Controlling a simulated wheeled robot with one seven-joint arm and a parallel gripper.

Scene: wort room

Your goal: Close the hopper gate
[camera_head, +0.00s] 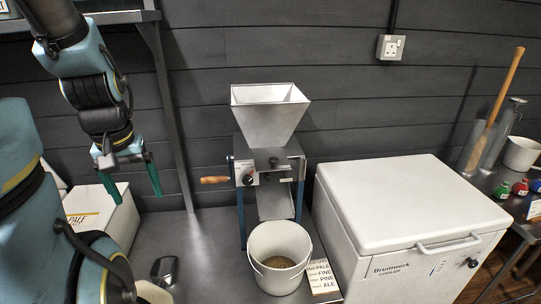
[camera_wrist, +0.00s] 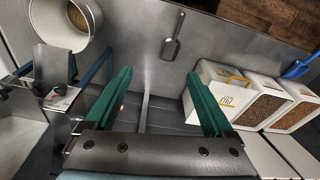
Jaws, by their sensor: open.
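A silver hopper (camera_head: 270,118) tops a grain mill (camera_head: 268,168) against the back wall in the head view. Dark fittings show on the mill's face below the hopper, with a dial (camera_head: 248,179) at the left; I cannot tell whether the gate stands open or shut. A wooden crank handle (camera_head: 214,180) sticks out to the left. My gripper (camera_head: 130,190) is open and empty, left of the mill and apart from it, above the bench. In the wrist view its green fingers (camera_wrist: 158,76) are spread, and part of the mill (camera_wrist: 62,98) shows at left.
A white bucket (camera_head: 256,268) with grain stands below the mill's chute. A white cooler (camera_head: 400,210) stands to the right. White boxes (camera_head: 118,222) stand at left, showing with grain in the wrist view (camera_wrist: 267,105). A metal scoop (camera_wrist: 171,48) lies on the bench.

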